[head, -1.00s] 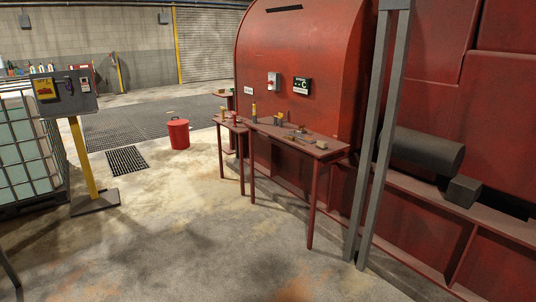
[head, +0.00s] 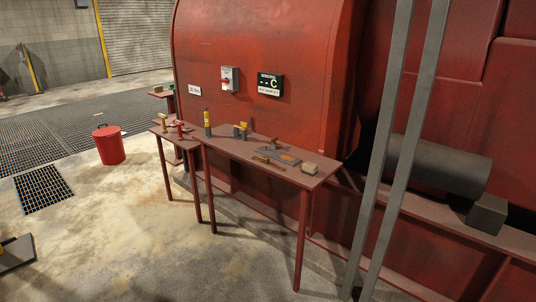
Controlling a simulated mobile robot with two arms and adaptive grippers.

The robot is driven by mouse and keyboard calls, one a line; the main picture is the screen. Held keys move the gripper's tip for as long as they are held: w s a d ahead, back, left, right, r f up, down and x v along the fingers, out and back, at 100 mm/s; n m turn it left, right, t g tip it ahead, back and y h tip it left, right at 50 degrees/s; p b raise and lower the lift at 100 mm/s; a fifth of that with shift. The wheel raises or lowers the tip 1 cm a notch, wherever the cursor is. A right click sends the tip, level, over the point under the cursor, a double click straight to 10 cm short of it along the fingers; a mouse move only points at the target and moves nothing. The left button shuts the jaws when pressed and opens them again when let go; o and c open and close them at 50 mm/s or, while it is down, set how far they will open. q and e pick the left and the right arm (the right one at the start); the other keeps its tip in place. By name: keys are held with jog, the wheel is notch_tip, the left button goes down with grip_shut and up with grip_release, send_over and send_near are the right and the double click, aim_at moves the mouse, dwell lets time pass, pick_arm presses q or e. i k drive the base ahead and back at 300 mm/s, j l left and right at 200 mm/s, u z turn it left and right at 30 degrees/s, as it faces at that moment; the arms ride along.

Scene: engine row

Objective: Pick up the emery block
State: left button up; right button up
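A small tan block (head: 310,169) lies near the right end of a narrow red table (head: 250,157). It looks like the emery block, but it is too small to be certain. Beside it on its left is a flat grey tray or plate (head: 276,155) with a few small items on it. Neither of my grippers is in view.
A yellow-topped bottle (head: 207,123) and other small tools stand further left on the tables. The red machine wall (head: 270,40) rises behind, and grey posts (head: 396,150) stand right of the table. A red bin (head: 109,146) stands at left. The floor in front is clear.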

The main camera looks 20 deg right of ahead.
aim_at(310, 169)
jog(key=i+j+z, duration=0.1)
jog(key=i+z, duration=0.35)
jog(key=i+j+z, duration=0.4)
jog(key=i, duration=0.15)
jog(key=i+j+z, duration=0.45)
jog(key=i+l, duration=0.05)
jog(key=l, duration=0.05)
